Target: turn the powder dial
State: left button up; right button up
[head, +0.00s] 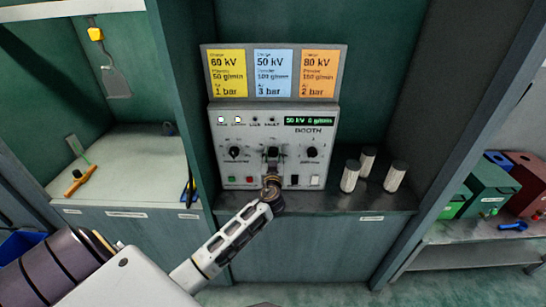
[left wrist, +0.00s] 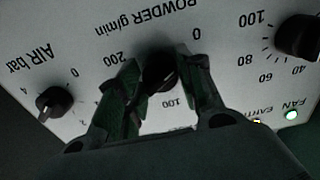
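The powder dial (left wrist: 160,73) is a black knob in the middle of the booth's control panel (head: 222,122). In the left wrist view the panel appears upside down, with a 0-100-200 scale labelled POWDER g/min around the dial. My left gripper (head: 272,168) is at the panel in front of this dial and covers its lower part in the head view. In the left wrist view its two fingers stand apart, one on each side of the dial. I cannot tell whether they touch it. The green display (head: 309,121) reads 50 kV and 0 g/min. My right gripper is not in view.
The kV knob (head: 234,153) and the air knob (head: 312,152) flank the dial closely. Buttons and switches sit below. Yellow, blue and orange setting cards (head: 273,73) are above. Several pale cylinders (head: 350,176) stand on the shelf to the right.

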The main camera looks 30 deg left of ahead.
pick_arm(q)
jog(key=c, duration=0.4)
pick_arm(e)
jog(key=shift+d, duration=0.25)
